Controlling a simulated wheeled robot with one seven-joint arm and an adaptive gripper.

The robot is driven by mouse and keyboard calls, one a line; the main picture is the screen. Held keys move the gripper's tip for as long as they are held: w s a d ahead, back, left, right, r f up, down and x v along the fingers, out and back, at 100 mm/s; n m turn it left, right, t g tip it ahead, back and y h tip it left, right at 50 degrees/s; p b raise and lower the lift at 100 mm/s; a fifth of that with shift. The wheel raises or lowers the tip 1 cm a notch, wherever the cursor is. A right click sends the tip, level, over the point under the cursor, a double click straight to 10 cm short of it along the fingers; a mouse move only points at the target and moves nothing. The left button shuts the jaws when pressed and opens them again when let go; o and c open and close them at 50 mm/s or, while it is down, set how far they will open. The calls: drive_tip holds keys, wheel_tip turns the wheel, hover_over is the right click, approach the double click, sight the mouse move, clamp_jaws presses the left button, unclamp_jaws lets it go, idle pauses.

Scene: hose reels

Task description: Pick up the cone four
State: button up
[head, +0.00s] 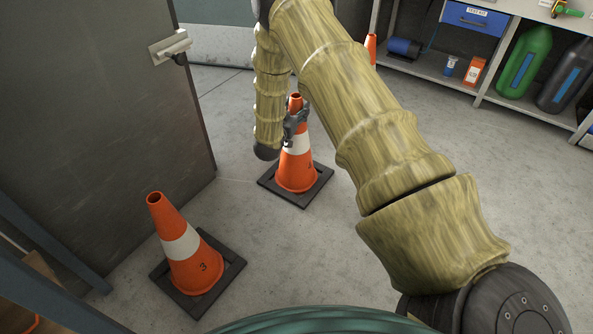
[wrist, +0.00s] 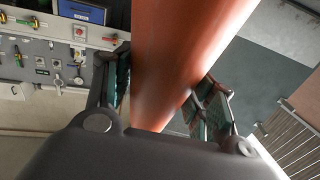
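An orange cone (head: 297,172) with a white band stands upright on its black base on the floor in the head view. Its number is too small and partly hidden to read. My gripper (head: 296,122) is at the upper part of this cone, with its fingers around it. In the wrist view the orange cone body (wrist: 180,55) lies between the two fingers of my gripper (wrist: 162,95). Both pads are close to its sides; I cannot tell whether they press on it. A nearer cone (head: 180,243), marked 3, stands at the lower left.
A third orange cone (head: 371,48) shows partly behind my arm. A dark door (head: 95,120) stands at left. A shelf (head: 430,75) with bottles and a blue drawer (head: 475,18) is at upper right. Bare floor lies between the two nearer cones.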

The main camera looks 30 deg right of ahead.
clamp_jaws()
drive_tip(key=shift+w+r, duration=0.1)
drive_tip(key=shift+r, duration=0.1)
